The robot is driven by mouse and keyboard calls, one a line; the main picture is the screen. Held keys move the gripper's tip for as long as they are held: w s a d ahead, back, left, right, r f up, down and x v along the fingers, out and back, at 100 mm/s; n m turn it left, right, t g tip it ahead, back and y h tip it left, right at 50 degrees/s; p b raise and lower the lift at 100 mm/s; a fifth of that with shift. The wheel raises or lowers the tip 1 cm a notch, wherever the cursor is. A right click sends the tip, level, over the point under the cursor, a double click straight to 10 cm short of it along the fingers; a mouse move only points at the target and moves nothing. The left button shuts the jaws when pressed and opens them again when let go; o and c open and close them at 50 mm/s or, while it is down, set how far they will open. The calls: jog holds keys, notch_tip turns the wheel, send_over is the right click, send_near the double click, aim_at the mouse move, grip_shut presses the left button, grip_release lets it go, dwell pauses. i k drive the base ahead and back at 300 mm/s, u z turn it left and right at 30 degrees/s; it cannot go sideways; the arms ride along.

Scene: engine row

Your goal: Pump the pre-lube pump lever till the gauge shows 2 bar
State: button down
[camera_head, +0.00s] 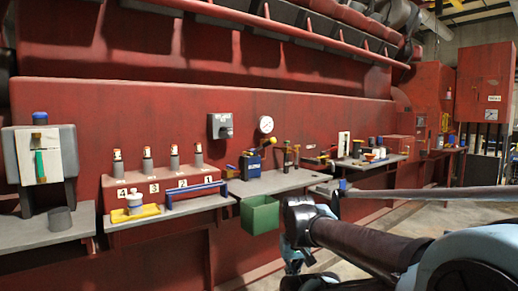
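A small blue pump (252,164) stands on the grey shelf against the red engine wall, near the middle of the head view. My arm comes in from the lower right. What seems to be my gripper (296,262) hangs below its dark joint, right of the green bin and apart from the pump. Its fingers cannot be made out clearly.
A green bin (260,214) hangs at the shelf front below the pump. A blue rail (196,191) and several numbered posts are to the left. A dark box (220,126) is on the wall. More shelves with small items stand right. Open floor lies right.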

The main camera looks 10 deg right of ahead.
aim_at(273, 140)
jog(key=i, duration=0.95)
jog(key=z, duration=0.05)
